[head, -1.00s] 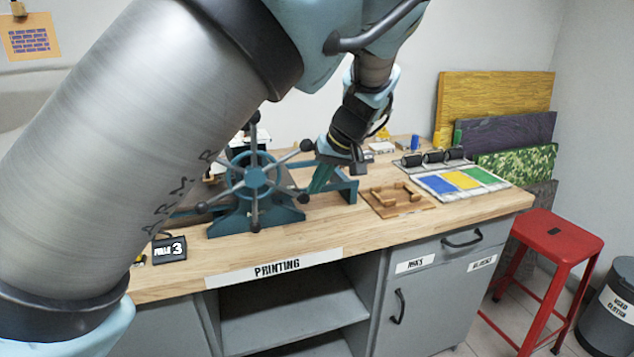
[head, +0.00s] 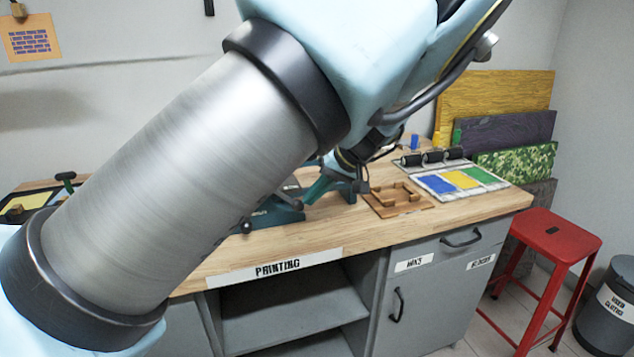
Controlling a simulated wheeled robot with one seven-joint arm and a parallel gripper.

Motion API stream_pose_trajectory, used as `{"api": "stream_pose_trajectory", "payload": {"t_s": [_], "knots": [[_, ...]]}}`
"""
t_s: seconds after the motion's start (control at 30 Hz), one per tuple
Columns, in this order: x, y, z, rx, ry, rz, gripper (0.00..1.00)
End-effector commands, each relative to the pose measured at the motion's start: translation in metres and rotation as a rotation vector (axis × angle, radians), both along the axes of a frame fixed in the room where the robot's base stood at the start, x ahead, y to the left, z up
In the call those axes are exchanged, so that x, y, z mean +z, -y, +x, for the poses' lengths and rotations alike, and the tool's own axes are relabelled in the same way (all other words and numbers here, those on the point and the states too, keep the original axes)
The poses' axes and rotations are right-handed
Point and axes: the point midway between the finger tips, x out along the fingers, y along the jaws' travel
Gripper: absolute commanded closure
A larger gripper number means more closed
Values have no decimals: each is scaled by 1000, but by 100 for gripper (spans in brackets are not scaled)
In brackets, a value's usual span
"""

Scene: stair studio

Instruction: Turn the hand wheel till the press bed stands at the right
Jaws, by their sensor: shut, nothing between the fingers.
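The hand wheel is almost wholly hidden behind my arm in the head view; only a dark knob (head: 298,205) at one spoke's end and a lower knob (head: 245,227) show. Part of the teal press frame (head: 278,214) shows on the bench right of my arm. The press bed is hidden, so I cannot tell where it stands. My gripper (head: 312,196) is shut and empty, pointing down and left beside the wheel's right side. Whether it touches a spoke is unclear.
A wooden jig (head: 398,200) and a colour tray (head: 462,183) lie right of the press on the bench (head: 350,232). Ink rollers (head: 433,158) stand behind. A red stool (head: 556,240) and a bin (head: 612,305) stand at the right.

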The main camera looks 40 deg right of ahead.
Motion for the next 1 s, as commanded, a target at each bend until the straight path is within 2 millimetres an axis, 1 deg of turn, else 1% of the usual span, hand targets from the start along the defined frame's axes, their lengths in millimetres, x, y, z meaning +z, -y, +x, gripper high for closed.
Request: {"api": "stream_pose_trajectory", "payload": {"t_s": [0.3, 0.53, 0.8, 1.0], "knots": [[-36, -22, 9, 2, 108, 278, 100], [-57, -42, 17, 4, 187, 483, 100], [-72, -69, 27, 3, 275, 707, 100], [-75, -85, 33, 3, 325, 837, 100]]}}
